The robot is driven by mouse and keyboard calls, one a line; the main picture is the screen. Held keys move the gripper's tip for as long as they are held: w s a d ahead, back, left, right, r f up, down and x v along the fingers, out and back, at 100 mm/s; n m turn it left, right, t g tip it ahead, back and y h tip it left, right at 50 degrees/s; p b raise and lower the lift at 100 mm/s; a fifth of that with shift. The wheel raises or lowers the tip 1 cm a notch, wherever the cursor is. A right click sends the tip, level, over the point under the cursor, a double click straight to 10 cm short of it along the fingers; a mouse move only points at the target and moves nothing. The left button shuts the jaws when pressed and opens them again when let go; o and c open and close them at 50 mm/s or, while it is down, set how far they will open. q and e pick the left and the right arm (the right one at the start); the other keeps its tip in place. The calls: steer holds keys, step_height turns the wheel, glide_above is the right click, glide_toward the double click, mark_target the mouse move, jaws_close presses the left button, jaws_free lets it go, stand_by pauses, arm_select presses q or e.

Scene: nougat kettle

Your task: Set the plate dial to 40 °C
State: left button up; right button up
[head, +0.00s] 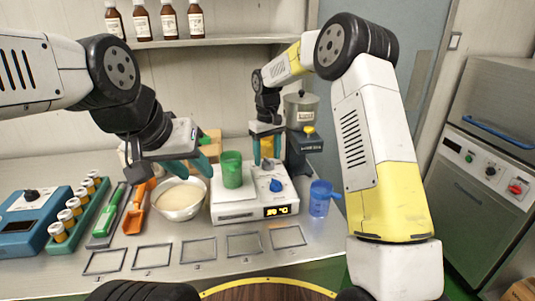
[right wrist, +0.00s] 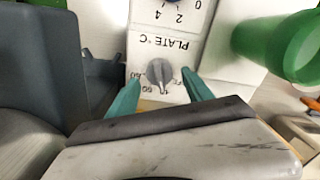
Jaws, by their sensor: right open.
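The plate dial (right wrist: 160,73) is a small grey knob under the words PLATE °C in the right wrist view. My right gripper (right wrist: 161,92) is open, with one teal finger on each side of the dial; I cannot tell whether they touch it. In the head view my right gripper (head: 266,147) reaches down at the back of the white hot plate unit (head: 235,212). The unit's lit display (head: 277,211) shows a yellow °C reading with digits too small to read surely. My left gripper (head: 190,160) is open and empty above the bowl.
A green beaker (head: 232,170) stands on the unit, beside a blue knob (head: 275,185). A blue jug (head: 320,198) stands right of it. A bowl of pale powder (head: 181,198), orange scoop (head: 136,212) and vial rack (head: 78,210) lie left. Several flat frames (head: 197,250) line the front.

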mark_target(268, 159)
step_height(268, 159, up, 6)
steer(key=shift+r, duration=0.25)
steer(key=shift+s+r, duration=0.1)
steer(key=shift+r, duration=0.1)
steer(key=s+d+r+m+t+y, duration=0.1)
steer(key=s+d+r+t, duration=0.1)
steer(key=s+d+r, duration=0.5)
steer(key=s+d+r+m+t, duration=0.1)
steer(key=s+d+r+m, duration=0.15)
steer(key=s+r, duration=0.45)
steer(key=s+d+f+m+t, duration=0.1)
steer(key=s+d+f, duration=0.1)
steer(key=s, duration=0.7)
steer(key=s+d+f+m+t+y, duration=0.1)
steer(key=s+d+f+t, duration=0.1)
steer(key=s, duration=0.7)
steer(key=shift+s+d+f+m, duration=0.3)
steer(key=shift+d+f+m, duration=0.05)
steer(key=shift+d+f, duration=0.15)
